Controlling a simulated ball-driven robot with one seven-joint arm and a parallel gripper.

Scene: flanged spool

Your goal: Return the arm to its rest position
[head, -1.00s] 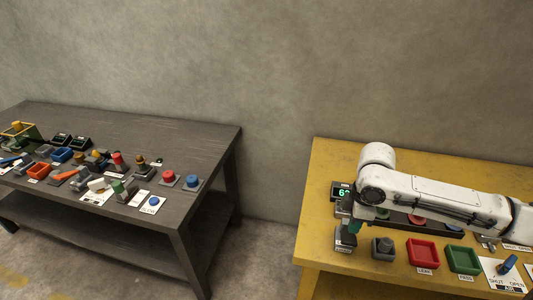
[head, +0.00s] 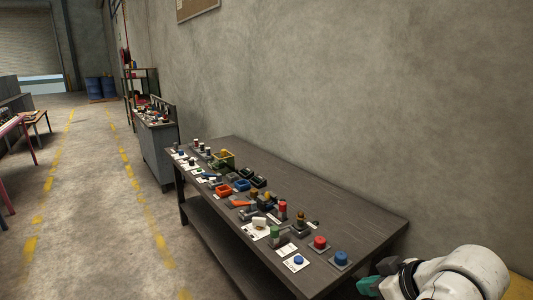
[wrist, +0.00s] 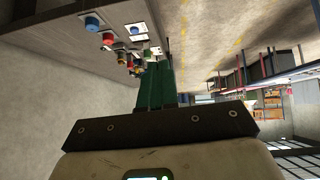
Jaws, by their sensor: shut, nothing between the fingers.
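My white arm (head: 455,275) shows at the lower right of the head view, folded close to the camera. My gripper (head: 368,286) has green fingers and sits off the right front corner of the dark table, with nothing in it. In the wrist view my gripper (wrist: 157,66) shows its two green fingers side by side and touching, with a dark mounting bar below them. The fingers hold nothing.
The dark table (head: 372,212) carries several buttons, knobs and small bins, including a red button (head: 320,242) and a blue button (head: 341,257). A yellow table edge (head: 521,287) shows at lower right. A grey cabinet (head: 157,150) stands farther back. The floor aisle (head: 95,210) at left is clear.

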